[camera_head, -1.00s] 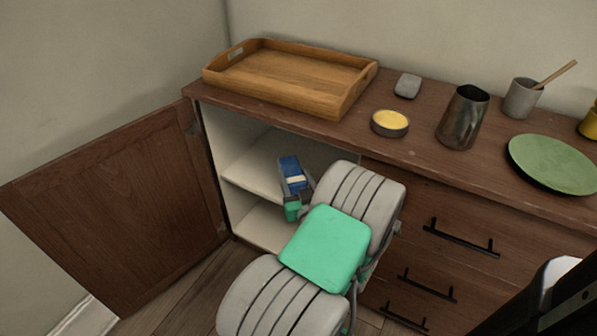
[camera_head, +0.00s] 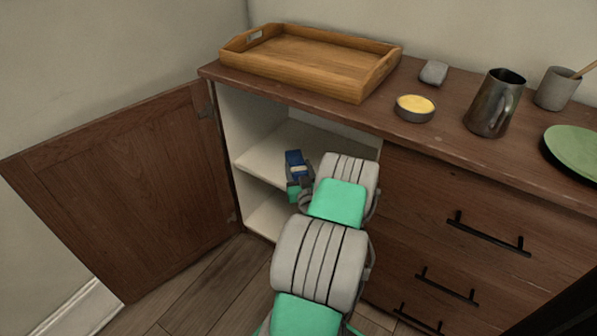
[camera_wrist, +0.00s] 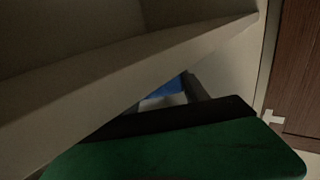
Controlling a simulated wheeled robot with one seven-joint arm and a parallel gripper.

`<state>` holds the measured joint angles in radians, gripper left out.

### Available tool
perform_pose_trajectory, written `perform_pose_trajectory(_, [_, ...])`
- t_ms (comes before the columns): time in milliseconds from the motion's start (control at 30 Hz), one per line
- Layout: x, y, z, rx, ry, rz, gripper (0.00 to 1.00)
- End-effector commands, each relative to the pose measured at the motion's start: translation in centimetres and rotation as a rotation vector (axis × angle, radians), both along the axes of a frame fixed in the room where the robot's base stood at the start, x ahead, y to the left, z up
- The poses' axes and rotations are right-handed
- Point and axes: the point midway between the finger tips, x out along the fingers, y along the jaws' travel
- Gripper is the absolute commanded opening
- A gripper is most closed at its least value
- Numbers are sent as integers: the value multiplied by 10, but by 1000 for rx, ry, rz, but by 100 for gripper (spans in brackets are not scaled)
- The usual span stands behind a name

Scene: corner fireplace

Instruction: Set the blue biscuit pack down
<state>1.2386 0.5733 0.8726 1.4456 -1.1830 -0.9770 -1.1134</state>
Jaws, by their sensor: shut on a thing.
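The blue biscuit pack (camera_head: 294,158) is at my gripper (camera_head: 298,178), in the opening of the cabinet on the left. My gripper is shut on the pack. The pack is blue with a pale band and shows just above the level of the middle shelf (camera_head: 262,163). In the wrist view a small part of the blue pack (camera_wrist: 172,88) shows beyond the dark gripper edge, close to a pale board. Most of the pack is hidden there. I cannot tell whether the pack touches the shelf.
The cabinet door (camera_head: 120,190) stands wide open to the left. On the top are a wooden tray (camera_head: 330,82), a grey block (camera_head: 433,72), a yellow-filled tin (camera_head: 414,109), a metal jug (camera_head: 492,110), a cup (camera_head: 555,92) and a green plate (camera_head: 578,150). Drawers with black handles (camera_head: 487,236) are at right.

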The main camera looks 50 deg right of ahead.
Motion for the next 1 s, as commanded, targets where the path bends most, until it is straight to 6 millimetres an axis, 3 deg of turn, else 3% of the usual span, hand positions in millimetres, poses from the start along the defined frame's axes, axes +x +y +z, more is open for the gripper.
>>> perform_pose_trajectory(267, [0, 0, -2, -1, -1, 0, 6])
perform_pose_trajectory(300, [0, 0, -1, 0, 0, 0, 54])
perform_pose_trajectory(533, [0, 0, -1, 0, 0, 1, 73])
perform_pose_trajectory(867, [0, 0, 5, 0, 0, 1, 74])
perform_pose_trajectory(1000, [-19, 14, 2, 6, -1, -2, 74])
